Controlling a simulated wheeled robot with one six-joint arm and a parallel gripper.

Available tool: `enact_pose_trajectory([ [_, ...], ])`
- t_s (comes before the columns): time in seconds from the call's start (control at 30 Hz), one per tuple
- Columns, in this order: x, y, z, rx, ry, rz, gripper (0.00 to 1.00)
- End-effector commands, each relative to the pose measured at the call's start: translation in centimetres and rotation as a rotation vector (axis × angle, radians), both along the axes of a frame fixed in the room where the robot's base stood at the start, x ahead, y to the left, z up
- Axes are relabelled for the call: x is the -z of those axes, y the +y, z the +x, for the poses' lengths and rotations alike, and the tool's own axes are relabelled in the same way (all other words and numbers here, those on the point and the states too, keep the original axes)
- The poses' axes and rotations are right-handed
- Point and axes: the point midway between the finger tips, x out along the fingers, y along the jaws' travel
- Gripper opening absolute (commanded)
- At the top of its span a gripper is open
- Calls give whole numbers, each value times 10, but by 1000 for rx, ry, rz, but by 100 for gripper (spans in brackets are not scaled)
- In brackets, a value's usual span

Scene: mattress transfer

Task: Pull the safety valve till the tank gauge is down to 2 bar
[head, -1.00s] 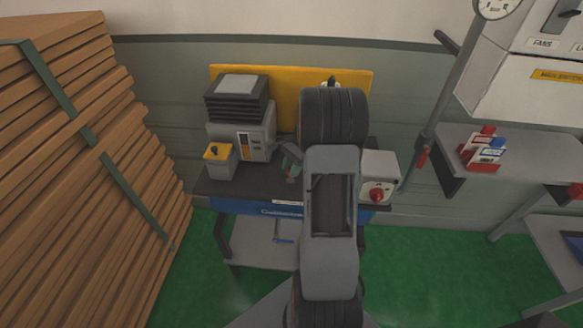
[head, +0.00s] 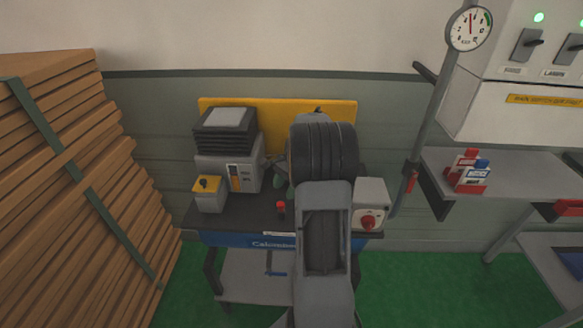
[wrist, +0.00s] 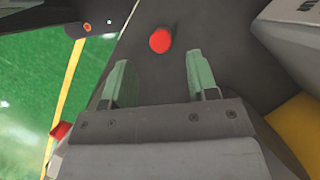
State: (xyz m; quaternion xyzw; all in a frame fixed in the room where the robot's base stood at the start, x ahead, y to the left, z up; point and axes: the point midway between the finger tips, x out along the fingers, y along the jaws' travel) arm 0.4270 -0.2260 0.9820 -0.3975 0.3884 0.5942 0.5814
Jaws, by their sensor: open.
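The round white gauge (head: 470,28) is at the top right of the head view, on a grey pipe. Its needle points nearly straight up; I cannot read the numbers surely. A small red knob (head: 281,210) stands on the dark bench top, left of my arm. The wrist view shows a round red knob (wrist: 160,40), apparently the same one, just beyond the fingertips and between their lines. My gripper (wrist: 155,75) is open, with pale green fingers apart and nothing between them. In the head view my arm hides most of it. Which part is the safety valve is not labelled.
A grey machine (head: 229,150) and a small yellow-topped box (head: 208,194) stand left on the bench. A white box with a red rotary knob (head: 368,222) is at right. A yellow panel (head: 275,108) stands behind. Stacked wooden slats (head: 70,190) fill the left.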

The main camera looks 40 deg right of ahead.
Motion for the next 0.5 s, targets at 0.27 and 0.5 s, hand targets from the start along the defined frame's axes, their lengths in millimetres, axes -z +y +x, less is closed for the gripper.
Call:
enact_pose_trajectory([
  [0.27, -53, -22, 1, 2, -2, -2, 54],
  [0.5, -81, -34, 1, 1, -1, -1, 54],
])
